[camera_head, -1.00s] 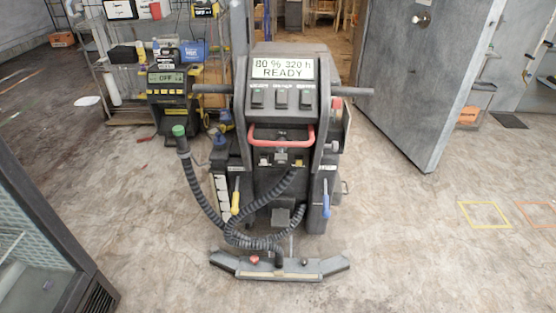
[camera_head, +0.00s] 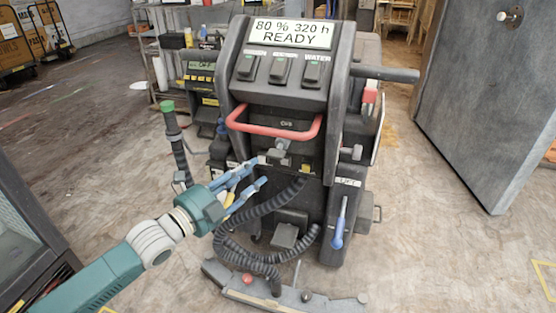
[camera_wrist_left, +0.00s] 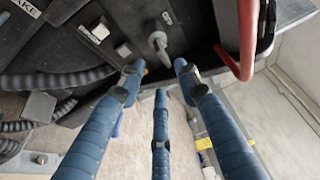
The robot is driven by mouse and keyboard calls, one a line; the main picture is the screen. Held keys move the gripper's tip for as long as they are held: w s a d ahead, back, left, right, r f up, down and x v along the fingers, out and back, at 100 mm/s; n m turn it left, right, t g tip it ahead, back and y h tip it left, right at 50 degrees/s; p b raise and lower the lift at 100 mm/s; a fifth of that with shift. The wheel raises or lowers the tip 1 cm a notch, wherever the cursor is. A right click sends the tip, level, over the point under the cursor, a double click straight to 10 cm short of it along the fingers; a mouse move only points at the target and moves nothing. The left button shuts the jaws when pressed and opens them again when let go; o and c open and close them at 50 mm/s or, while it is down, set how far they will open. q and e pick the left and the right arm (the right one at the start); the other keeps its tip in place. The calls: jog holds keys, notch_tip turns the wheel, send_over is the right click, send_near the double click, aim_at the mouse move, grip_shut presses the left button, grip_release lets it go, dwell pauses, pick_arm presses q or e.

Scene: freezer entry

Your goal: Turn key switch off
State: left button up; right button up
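The scrubber machine (camera_head: 290,110) stands in front of me; its display (camera_head: 290,33) reads "80 % 320 h READY". A small grey key-like switch (camera_head: 279,148) sits on its panel below the red handle. In the left wrist view the switch (camera_wrist_left: 158,44) sticks out just beyond my fingers. My left gripper (camera_head: 257,172) is open and empty, a little left of and below the switch in the head view. Its three blue fingers (camera_wrist_left: 155,80) are spread in the wrist view, and I see no contact with the switch. My right gripper is not in view.
The red handle (camera_head: 275,134) curves over the switch; it also shows in the wrist view (camera_wrist_left: 246,45). A black hose (camera_head: 240,225) loops below my left gripper. A blue-handled lever (camera_head: 339,225) is at the machine's right. Open floor lies to the right.

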aim_at(276, 156)
pick_arm(q)
jog(key=b+x, duration=0.1)
jog(key=x, duration=0.7)
jog(key=shift+w+d, duration=0.2)
jog(key=shift+w, duration=0.1)
jog(key=shift+x, duration=0.8)
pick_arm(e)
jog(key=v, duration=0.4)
pick_arm(q)
jog(key=shift+c, duration=0.2)
grip_shut()
